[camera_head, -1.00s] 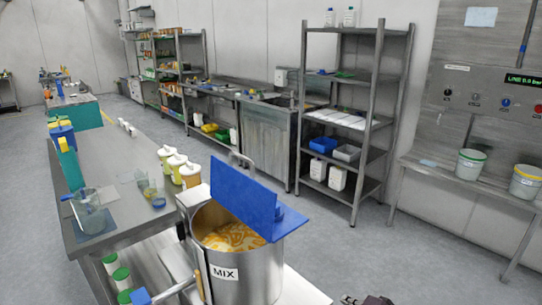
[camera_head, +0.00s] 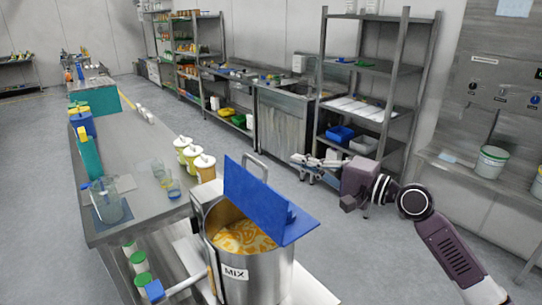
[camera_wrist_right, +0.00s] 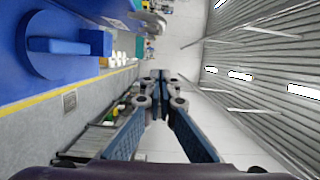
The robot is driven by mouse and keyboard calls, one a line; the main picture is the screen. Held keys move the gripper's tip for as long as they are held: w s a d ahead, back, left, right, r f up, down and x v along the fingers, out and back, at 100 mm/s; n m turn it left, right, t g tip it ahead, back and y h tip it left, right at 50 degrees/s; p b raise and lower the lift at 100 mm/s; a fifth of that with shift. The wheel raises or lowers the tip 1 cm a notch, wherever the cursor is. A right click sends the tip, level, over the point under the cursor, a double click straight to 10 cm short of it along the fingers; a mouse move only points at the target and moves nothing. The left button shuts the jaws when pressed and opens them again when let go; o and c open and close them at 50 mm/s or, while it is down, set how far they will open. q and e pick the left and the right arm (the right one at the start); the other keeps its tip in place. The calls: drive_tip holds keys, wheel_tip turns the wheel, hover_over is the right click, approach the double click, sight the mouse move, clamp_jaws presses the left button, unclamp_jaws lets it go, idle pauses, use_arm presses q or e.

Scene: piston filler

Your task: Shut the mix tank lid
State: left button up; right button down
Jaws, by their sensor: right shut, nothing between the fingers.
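The mix tank (camera_head: 262,278) is a round steel pot with a MIX label, holding orange and cream contents. Its blue lid (camera_head: 252,196) stands raised and tilted over the opening, with a flat blue part (camera_head: 298,227) at the right rim. A grey loop handle (camera_head: 256,162) shows behind the lid's upper edge. My right gripper (camera_head: 304,162) is to the right of and beyond the lid, apart from it, shut and empty. In the right wrist view its fingers (camera_wrist_right: 160,76) meet, with a large blue surface (camera_wrist_right: 60,55) at upper left. My left gripper is out of view.
A steel table (camera_head: 140,150) on the left carries a clear beaker (camera_head: 106,203) and several yellow-white containers (camera_head: 192,158). A shelf rack (camera_head: 370,68) stands behind my right gripper. A side bench with a bucket (camera_head: 490,161) is at right. Floor between is clear.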

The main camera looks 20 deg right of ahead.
drive_tip(key=w+a+p, duration=0.3)
drive_tip(key=a+p, duration=0.1)
drive_tip(key=a, duration=0.2)
drive_tip(key=shift+a+f, duration=0.15)
drive_tip(key=shift+a, duration=0.25)
drive_tip(key=shift+w, duration=0.1)
